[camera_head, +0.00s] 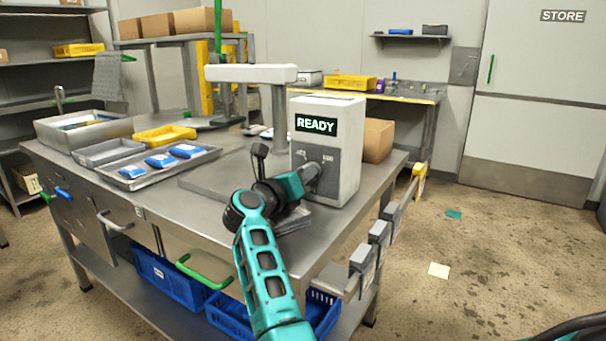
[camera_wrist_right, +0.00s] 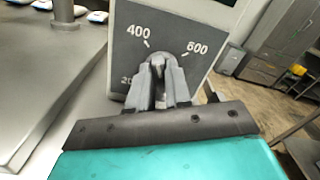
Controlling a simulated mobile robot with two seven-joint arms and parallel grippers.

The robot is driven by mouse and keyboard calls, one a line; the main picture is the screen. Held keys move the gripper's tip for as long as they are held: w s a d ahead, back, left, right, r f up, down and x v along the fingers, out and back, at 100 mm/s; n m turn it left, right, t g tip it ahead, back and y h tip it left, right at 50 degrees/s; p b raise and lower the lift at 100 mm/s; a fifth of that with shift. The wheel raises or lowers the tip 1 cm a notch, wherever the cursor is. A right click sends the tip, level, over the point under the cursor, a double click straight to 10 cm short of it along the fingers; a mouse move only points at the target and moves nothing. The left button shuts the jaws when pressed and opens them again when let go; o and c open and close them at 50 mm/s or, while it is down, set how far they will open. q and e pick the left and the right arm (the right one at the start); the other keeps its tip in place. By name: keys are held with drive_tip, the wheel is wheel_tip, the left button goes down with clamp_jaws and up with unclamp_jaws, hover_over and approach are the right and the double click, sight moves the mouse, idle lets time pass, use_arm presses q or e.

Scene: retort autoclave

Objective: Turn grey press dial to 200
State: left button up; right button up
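The press (camera_head: 345,110) is a white box with a lit READY sign and a dark grey panel on its front. The grey press dial (camera_wrist_right: 158,62) is on that panel, with marks 400 to its upper left and what reads as 800 or 600 to its upper right. A mark starting with 20 at lower left is partly hidden. The dial's visible tip points roughly upward, between the two upper marks. My right gripper (camera_head: 310,176) is at the panel; in the wrist view its fingers (camera_wrist_right: 158,85) close around the dial from both sides. My left gripper is out of view.
The press stands on a steel table (camera_head: 165,210) with a cardboard box (camera_head: 377,140) behind it. A tray (camera_head: 150,172) with blue packs and a yellow tray (camera_head: 164,135) lie to the left. Grey holders (camera_head: 379,235) line the table's right edge; floor is open beyond.

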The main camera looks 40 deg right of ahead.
drive_tip(key=o, duration=0.4)
drive_tip(key=shift+c, duration=0.2)
drive_tip(key=v, duration=1.3)
drive_tip(key=shift+p, duration=0.35)
drive_tip(key=shift+w, duration=0.1)
